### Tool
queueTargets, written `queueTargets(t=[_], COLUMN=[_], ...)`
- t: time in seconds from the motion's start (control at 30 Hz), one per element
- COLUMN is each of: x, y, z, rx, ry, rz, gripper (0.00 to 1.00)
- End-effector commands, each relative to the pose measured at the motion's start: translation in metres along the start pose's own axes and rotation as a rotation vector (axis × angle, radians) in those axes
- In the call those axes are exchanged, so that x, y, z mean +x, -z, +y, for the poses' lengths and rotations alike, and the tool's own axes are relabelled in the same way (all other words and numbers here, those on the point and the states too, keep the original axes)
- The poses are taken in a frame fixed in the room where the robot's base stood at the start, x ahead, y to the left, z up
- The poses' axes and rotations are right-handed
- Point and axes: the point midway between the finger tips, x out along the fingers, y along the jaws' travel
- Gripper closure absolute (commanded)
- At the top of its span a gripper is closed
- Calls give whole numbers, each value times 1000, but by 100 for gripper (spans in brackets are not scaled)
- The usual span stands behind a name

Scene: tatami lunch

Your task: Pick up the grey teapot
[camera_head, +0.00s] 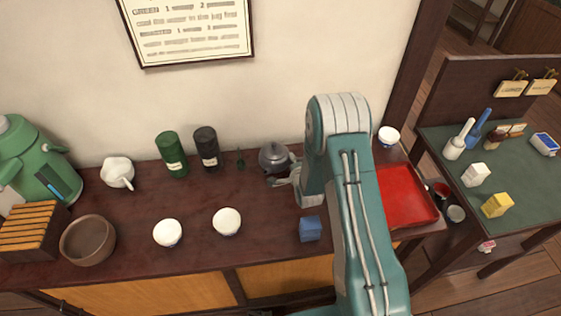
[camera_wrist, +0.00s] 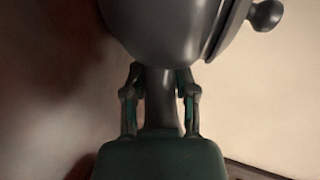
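The grey teapot (camera_head: 273,156) stands on the dark wooden counter near the back wall, with its lid on. Its side handle points toward the front, at my gripper (camera_head: 279,182). In the wrist view the teapot's round body (camera_wrist: 165,30) fills the top, and the lid knob shows at the upper right. The handle (camera_wrist: 161,100) runs down between the two fingers of my gripper (camera_wrist: 160,78). The fingers are close in on both sides of the handle and appear shut on it. Any lift off the counter cannot be made out.
A green canister (camera_head: 171,154), a black canister (camera_head: 206,148) and a small green whisk-like thing (camera_head: 240,159) stand left of the teapot. A white cup (camera_head: 227,222) and a blue cube (camera_head: 310,229) are in front. A red tray (camera_head: 406,197) lies right of my arm.

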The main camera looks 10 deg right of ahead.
Motion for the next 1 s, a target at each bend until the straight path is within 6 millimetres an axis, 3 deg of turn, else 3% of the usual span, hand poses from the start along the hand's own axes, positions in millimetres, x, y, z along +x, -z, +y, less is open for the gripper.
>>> queueTargets(t=[0.37, 0.47, 0.6, 0.93, 1.0], x=[-1, -3, -10, -77, -96], y=[-1, 0, 4, -8, -14], z=[1, -6, -29, -74, -75], rx=[-1, 0, 0, 0, -1], ry=[-5, -5, 2, 2, -1], rz=[-3, -3, -1, -2, -4], gripper=[100, 100, 100, 100, 100])
